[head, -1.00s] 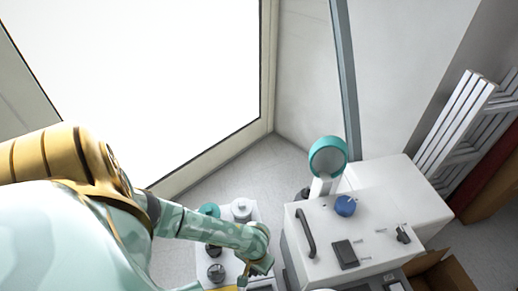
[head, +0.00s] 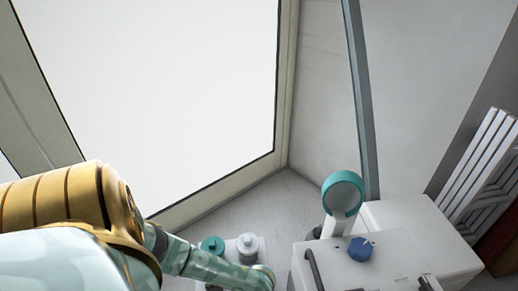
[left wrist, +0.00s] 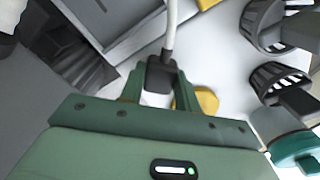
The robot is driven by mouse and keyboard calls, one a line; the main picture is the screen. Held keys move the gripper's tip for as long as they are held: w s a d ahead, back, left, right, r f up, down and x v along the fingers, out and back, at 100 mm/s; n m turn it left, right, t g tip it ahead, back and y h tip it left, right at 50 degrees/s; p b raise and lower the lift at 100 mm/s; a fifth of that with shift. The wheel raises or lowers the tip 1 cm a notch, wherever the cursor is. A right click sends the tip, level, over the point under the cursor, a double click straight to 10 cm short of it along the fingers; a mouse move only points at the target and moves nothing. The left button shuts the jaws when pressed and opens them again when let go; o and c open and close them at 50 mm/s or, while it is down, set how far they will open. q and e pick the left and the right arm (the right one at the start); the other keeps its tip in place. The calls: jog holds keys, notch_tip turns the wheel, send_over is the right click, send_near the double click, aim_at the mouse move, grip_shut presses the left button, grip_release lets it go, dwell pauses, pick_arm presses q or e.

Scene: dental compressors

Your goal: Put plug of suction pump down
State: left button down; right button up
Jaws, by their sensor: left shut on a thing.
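My left gripper (left wrist: 160,70) is shut on a black plug (left wrist: 160,78) in the left wrist view, with one green finger on each side of it. A pale cable (left wrist: 170,35) runs from the plug towards the top of that view. A white surface lies behind the plug; I cannot tell whether the plug touches it. In the head view my left arm reaches down to the bottom edge, and its gripper is out of frame. My right gripper is in neither view.
A teal cap (head: 212,244) and a grey-white canister (head: 247,246) stand beside my arm. A white cabinet (head: 330,270) with a blue knob (head: 361,248) and teal ring (head: 343,195) is to the right. Black slotted holders (left wrist: 280,80) are right of the plug. A radiator (head: 485,165) stands far right.

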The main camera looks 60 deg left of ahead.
pick_arm(q)
jog(key=shift+f, duration=0.6)
jog(key=c, duration=1)
grip_release()
jog(key=shift+r, duration=0.1)
